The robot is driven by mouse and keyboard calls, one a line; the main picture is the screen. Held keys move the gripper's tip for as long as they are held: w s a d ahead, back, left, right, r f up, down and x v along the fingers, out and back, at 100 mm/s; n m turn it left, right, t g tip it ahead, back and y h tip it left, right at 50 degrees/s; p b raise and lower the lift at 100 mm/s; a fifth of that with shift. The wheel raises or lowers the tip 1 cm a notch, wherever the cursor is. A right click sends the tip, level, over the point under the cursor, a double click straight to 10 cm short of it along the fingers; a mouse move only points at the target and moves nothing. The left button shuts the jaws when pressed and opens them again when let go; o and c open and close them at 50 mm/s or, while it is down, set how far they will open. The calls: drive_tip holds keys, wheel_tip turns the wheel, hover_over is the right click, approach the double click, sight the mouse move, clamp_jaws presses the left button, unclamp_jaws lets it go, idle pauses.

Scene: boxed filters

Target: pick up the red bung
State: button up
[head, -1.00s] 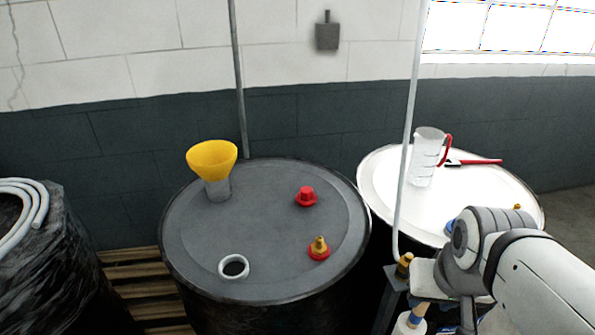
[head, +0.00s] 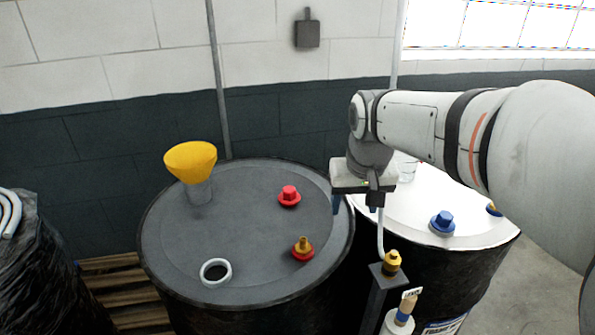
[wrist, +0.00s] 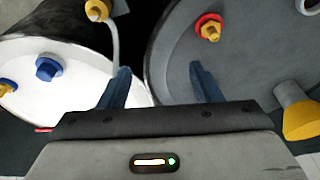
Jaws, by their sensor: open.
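The red bung (head: 289,195) stands on top of the grey drum (head: 240,225), right of the lid's middle. A second red fitting with a brass top (head: 302,248) sits nearer the front of that lid; it also shows in the wrist view (wrist: 208,27). My gripper (head: 356,206) is open and empty, pointing down above the gap between the grey and white drums, to the right of the bung. In the wrist view its blue fingers (wrist: 160,72) are spread apart. I cannot make out the red bung in that view.
A yellow funnel (head: 190,163) and a white-rimmed hole (head: 215,272) are on the grey lid. The white drum (head: 470,232) carries a blue bung (head: 442,222) and a clear jug (head: 407,168). A post with a brass fitting (head: 391,263) stands in front of the gap.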

drive_tip(key=w+a+f, duration=0.1)
drive_tip(key=w+a, duration=0.6)
drive_tip(key=w, duration=0.5)
drive_tip(key=n+g+b, duration=0.1)
drive_tip(key=n, duration=0.1)
hover_over(289, 189)
drive_tip(key=s, duration=0.1)
wheel_tip(289, 189, down, 4)
drive_tip(key=shift+f, duration=0.15)
drive_tip(key=shift+w+a+f, duration=0.1)
drive_tip(key=shift+a+f, duration=0.05)
drive_tip(key=shift+f, duration=0.2)
drive_tip(key=f, duration=0.2)
drive_tip(key=f+p, duration=0.1)
drive_tip(key=f, duration=0.1)
drive_tip(key=w+f, duration=0.1)
drive_tip(key=f, duration=0.2)
drive_tip(key=shift+d, duration=0.2)
drive_tip(key=c, duration=1.1)
